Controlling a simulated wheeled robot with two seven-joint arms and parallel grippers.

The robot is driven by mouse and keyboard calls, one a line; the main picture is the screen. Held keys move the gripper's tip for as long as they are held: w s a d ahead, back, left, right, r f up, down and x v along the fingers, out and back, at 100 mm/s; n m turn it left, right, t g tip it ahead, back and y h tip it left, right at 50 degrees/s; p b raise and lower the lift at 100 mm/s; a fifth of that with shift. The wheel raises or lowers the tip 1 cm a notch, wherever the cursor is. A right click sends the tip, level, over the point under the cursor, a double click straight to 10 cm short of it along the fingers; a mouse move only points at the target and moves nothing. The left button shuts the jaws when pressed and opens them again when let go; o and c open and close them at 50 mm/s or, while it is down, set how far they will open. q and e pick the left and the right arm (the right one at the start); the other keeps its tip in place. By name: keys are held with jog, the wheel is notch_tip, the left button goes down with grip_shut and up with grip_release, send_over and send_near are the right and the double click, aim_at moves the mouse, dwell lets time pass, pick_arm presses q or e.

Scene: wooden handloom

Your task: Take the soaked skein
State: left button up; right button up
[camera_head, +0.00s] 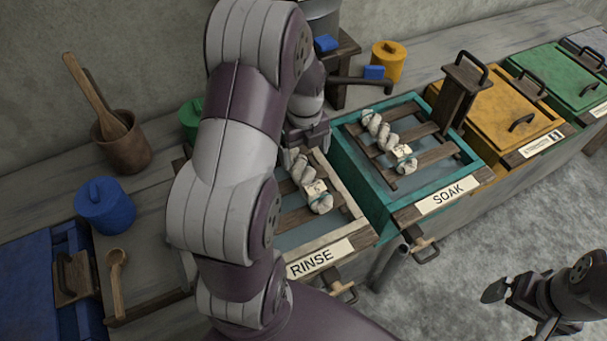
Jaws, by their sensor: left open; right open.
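A twisted off-white skein (378,130) with a small tag lies on the wooden slats of the teal SOAK vat (337,150). A second tagged off-white skein (311,184) lies on slats in the RINSE vat (366,233), to the left. My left gripper (300,152) is open over the back of the RINSE vat, close to the upper end of that skein. My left arm hides part of this gripper and much of the vat. My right gripper (520,310) is open and empty at the lower right, over the floor, away from both skeins.
A dark upright wooden post with a handle (461,92) stands at the SOAK vat's right corner. Lidded yellow (503,112) and green (556,80) vats continue right. The floor at right is clear.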

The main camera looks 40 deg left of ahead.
aim_at(303, 169)
pick_arm(q)
notch_tip(303, 169, down, 7)
jog(key=shift+s+r, duration=0.1)
jog(key=shift+s, duration=0.05)
jog(key=c, duration=1.2)
jog(key=shift+c, duration=0.2)
jog(key=shift+r, duration=0.15)
